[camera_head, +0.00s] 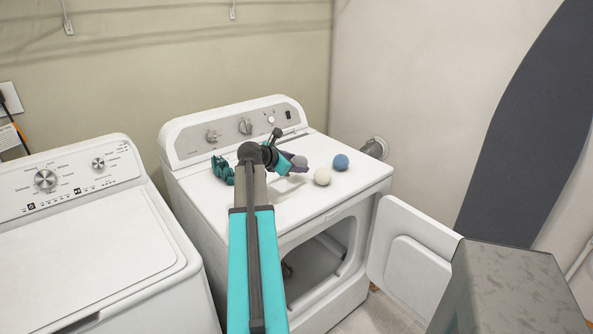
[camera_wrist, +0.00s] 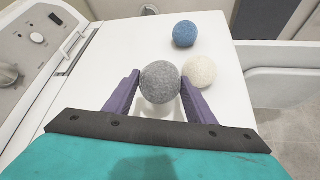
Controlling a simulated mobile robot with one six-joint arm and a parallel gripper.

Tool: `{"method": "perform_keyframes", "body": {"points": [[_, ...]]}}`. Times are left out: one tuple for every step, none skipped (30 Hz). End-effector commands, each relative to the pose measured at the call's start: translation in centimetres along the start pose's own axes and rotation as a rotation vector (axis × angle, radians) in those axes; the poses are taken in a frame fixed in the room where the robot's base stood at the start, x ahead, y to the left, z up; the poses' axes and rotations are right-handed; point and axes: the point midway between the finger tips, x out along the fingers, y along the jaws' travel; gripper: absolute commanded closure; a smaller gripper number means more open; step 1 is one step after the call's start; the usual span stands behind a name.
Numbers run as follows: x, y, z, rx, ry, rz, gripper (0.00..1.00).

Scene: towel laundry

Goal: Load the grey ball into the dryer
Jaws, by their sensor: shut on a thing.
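The grey ball (camera_wrist: 161,82) sits between the two purple fingers of my gripper (camera_wrist: 160,95) in the wrist view, and the fingers are shut on it. In the head view the grey ball (camera_head: 299,161) shows at the tip of my gripper (camera_head: 296,165), over the dryer top. I cannot tell whether it touches the top. The white dryer (camera_head: 350,190) stands in the middle. Its front door (camera_head: 415,262) is swung open to the right, and the dark drum opening (camera_head: 318,268) shows below the top, partly hidden by my arm.
A cream ball (camera_head: 322,177) and a blue ball (camera_head: 341,161) lie on the dryer top, right of the grey ball. A teal crumpled thing (camera_head: 222,170) lies on the left of the top. A white washer (camera_head: 90,230) stands at left. A grey block (camera_head: 515,290) stands at lower right.

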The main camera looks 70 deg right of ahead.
Motion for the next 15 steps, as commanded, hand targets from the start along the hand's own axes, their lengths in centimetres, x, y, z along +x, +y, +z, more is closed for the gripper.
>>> {"method": "perform_keyframes", "body": {"points": [[0.39,0.3,0.17,0.0,0.0,-0.001,0.72],[0.51,0.36,0.19,0.0,0.0,-0.001,0.72],[0.64,0.41,0.21,0.0,0.0,-0.001,0.72],[0.7,0.43,0.21,0.0,0.0,-0.001,0.72],[0.73,0.44,0.21,0.0,0.0,0.0,0.72],[0.75,0.43,0.2,0.0,0.0,0.0,0.72],[0.75,0.43,0.19,0.0,0.0,0.0,0.72],[0.74,0.42,0.18,0.0,0.0,0.0,0.72],[0.73,0.41,0.18,0.0,0.0,0.0,0.72],[0.72,0.41,0.17,0.0,0.0,0.0,0.72],[0.72,0.41,0.17,0.0,0.0,0.0,0.72],[0.71,0.41,0.16,0.0,0.0,0.0,0.72],[0.71,0.41,0.16,0.0,0.0,0.0,0.72],[0.72,0.4,0.14,0.0,0.0,0.0,0.72],[0.74,0.38,0.09,0.0,0.0,0.0,0.72]]}}
